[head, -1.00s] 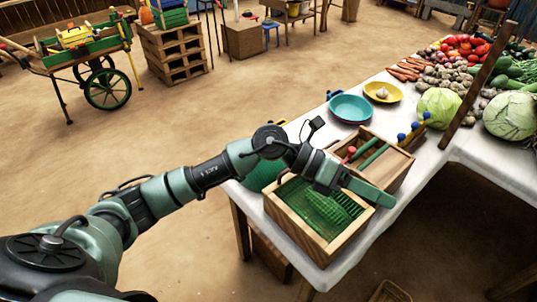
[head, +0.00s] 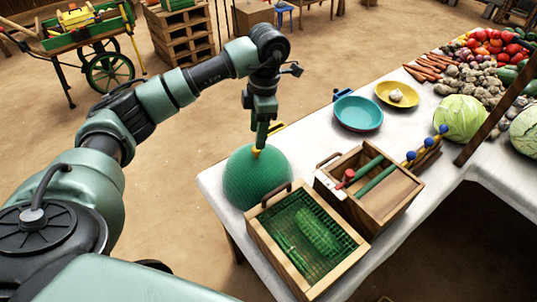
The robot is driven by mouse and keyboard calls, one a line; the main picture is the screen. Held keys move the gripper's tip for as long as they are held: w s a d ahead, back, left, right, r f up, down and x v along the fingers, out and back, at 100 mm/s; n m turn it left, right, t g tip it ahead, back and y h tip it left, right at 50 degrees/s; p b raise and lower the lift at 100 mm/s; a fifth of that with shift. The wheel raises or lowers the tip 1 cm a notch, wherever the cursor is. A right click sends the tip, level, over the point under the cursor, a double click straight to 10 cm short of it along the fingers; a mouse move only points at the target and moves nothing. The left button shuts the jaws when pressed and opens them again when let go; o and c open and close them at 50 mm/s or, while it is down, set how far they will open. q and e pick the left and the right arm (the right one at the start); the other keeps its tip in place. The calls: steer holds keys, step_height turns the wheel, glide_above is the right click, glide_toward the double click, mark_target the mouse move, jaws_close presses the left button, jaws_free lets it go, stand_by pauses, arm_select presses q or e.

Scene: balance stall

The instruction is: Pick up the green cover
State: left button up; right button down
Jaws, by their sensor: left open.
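The green cover (head: 257,180) is a mesh dome with a small yellow knob (head: 256,152) on top. It sits upright on the white-clothed table at the near left corner. My left gripper (head: 259,145) points straight down over the dome, with its fingertips at the knob. It is open; whether the fingers touch the knob cannot be told. What lies under the dome is hidden. My right gripper is not in view.
A wooden box (head: 258,234) with green mesh stands just in front of the dome. A teal bowl (head: 357,113), a yellow plate (head: 397,94) and a cabbage (head: 461,119) stand farther back on the table (head: 300,135).

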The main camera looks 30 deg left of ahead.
mark_target(257, 166)
arm_select(q)
steer(key=shift+a+f, duration=0.1)
steer(key=shift+f, duration=0.05)
steer(key=f, duration=0.1)
steer(key=f+p, duration=0.1)
steer(key=f, duration=0.1)
steer(key=shift+s+a+f, duration=0.1)
steer(key=shift+s+f, duration=0.05)
steer(key=shift+s, duration=0.25)
steer(key=f, duration=0.1)
steer(key=f+p, duration=0.1)
steer(key=shift+w+a+f, duration=0.1)
steer(key=shift+w+f, duration=0.2)
steer(key=shift+f, duration=0.1)
steer(key=shift+s+f, duration=0.1)
steer(key=shift+f, duration=0.35)
steer(key=c, duration=1)
jaws_close()
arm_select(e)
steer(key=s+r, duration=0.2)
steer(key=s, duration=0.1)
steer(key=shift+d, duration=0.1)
arm_select(q)
steer(key=shift+s+f, duration=0.1)
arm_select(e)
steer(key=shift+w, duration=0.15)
